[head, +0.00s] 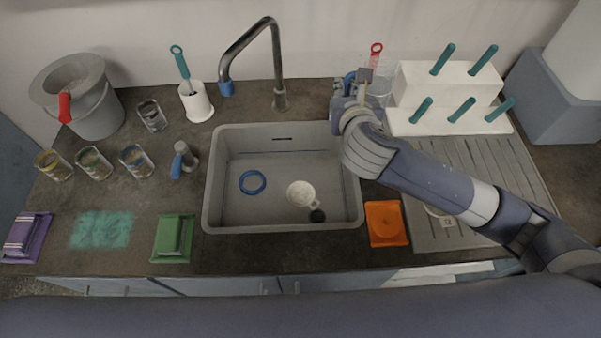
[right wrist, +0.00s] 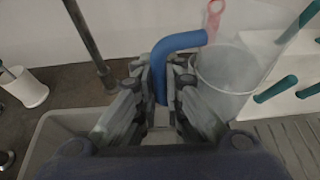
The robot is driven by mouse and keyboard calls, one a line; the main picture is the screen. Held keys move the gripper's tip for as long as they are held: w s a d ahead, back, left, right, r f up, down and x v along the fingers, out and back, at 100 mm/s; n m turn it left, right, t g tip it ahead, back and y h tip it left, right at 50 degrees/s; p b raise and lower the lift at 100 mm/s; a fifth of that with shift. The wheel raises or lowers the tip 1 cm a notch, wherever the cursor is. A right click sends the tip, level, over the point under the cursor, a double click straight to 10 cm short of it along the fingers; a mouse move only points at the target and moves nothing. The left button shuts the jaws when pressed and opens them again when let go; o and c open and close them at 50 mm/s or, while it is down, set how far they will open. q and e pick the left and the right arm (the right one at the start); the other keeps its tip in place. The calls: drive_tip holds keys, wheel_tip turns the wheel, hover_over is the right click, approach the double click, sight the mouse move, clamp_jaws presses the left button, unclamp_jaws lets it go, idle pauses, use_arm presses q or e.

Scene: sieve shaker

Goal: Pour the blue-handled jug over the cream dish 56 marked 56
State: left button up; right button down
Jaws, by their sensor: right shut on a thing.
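The blue-handled jug is a clear, translucent vessel (right wrist: 226,80), and it also shows in the head view (head: 382,83) in front of the wall, behind the sink's right corner. My right gripper (head: 352,92) is shut on its blue handle (right wrist: 182,45), with the fingers on both sides of it in the right wrist view (right wrist: 162,82). The jug looks roughly upright; its contents cannot be made out. A pale dish with a small label (head: 447,222) sits on the drainboard, mostly hidden under my right forearm; its number is too small to read. My left gripper is out of view.
A grey sink (head: 213,180) holds a white mug (head: 300,193) and a blue ring (head: 252,182). A white rack with teal pegs (head: 440,88) stands right of the jug. A red handle (head: 376,48) rises by the jug. An orange sponge (head: 385,223) lies by the ridged drainboard (head: 510,180).

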drive_tip(key=s+a+f+n+y+p, duration=0.1)
drive_tip(key=s+a+f+y+p, duration=0.1)
drive_tip(key=s+a+f, duration=0.3)
drive_tip(key=s+a+f+n+y+p, duration=0.2)
drive_tip(key=s+a+f, duration=0.4)
drive_tip(key=a, duration=0.7)
drive_tip(key=s+a+f+n+g+y+p, duration=0.1)
drive_tip(key=s+a+f+n, duration=0.1)
drive_tip(key=s+a+f, duration=0.4)
drive_tip(key=a+f, duration=0.1)
drive_tip(key=a, duration=0.2)
drive_tip(key=shift+y+p, duration=0.4)
drive_tip(key=shift+d+f, duration=0.1)
drive_tip(key=shift+d, duration=0.05)
drive_tip(key=w+d+m+g+y+b, duration=0.1)
drive_tip(key=w+d+m+y+b, duration=0.1)
drive_tip(key=d+m+b, duration=0.1)
drive_tip(key=w+d+m+g+y+b, duration=0.1)
drive_tip(key=m, duration=0.1)
drive_tip(key=shift+d+f+g, duration=0.3)
drive_tip(key=shift+f, duration=0.05)
drive_tip(key=shift+w+d+r+m+y+b, duration=0.1)
drive_tip(key=shift+w+d+m+y+b, duration=0.15)
drive_tip(key=shift+d+m+y+b, duration=0.2)
